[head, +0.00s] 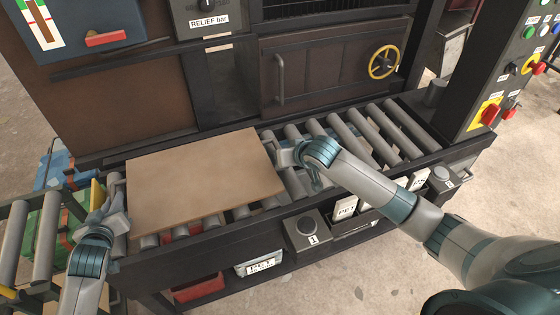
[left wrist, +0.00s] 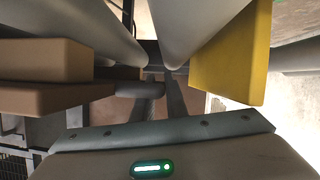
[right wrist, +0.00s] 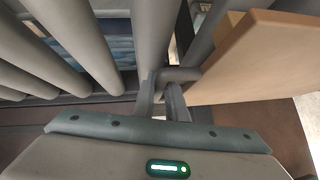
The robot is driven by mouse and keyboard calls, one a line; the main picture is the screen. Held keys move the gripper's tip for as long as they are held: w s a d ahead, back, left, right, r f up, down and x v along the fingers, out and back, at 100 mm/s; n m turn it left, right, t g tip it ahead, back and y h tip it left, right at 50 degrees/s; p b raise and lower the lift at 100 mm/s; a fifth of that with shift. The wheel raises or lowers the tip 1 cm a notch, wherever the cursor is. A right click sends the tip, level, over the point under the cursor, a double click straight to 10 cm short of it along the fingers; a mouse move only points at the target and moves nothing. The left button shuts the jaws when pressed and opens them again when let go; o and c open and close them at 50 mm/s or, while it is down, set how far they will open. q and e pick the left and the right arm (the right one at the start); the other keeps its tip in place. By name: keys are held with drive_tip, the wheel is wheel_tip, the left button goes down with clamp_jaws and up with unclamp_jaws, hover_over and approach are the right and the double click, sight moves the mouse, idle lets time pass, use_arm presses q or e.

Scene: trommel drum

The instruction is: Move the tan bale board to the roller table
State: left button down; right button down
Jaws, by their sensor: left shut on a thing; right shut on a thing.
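The tan bale board (head: 205,180) lies flat over the rollers on the left part of the roller table (head: 215,238). I cannot tell if it rests on them or is just above. My left gripper (head: 117,205) is at its left end, shut on a grey grip there; the fingers show in the left wrist view (left wrist: 158,88). My right gripper (head: 287,157) is at its right end, shut on a grey bar beside the board's edge (right wrist: 245,60) in the right wrist view. The fingertips are partly hidden in the head view.
Bare rollers (head: 375,125) run along the table to the right. A dark cabinet wall with a yellow handwheel (head: 384,62) stands behind. Another roller section (head: 45,235) is at the far left, near a yellow block (head: 98,193). A control panel (head: 510,75) stands at the right.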

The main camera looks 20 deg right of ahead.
use_arm(q)
drive_tip(key=shift+f, duration=0.2)
use_arm(e)
drive_tip(key=shift+d+f, duration=0.15)
use_arm(q)
drive_tip(key=c, duration=1.9)
unclamp_jaws()
drive_tip(key=shift+s+f, duration=0.1)
drive_tip(key=shift+c, duration=0.2)
use_arm(e)
drive_tip(key=c, duration=1.9)
unclamp_jaws()
drive_tip(key=shift+s+f, duration=0.1)
drive_tip(key=shift+c, duration=0.2)
use_arm(q)
drive_tip(key=shift+o, duration=0.9)
use_arm(e)
drive_tip(key=shift+o, duration=0.9)
drive_tip(key=shift+s, duration=0.1)
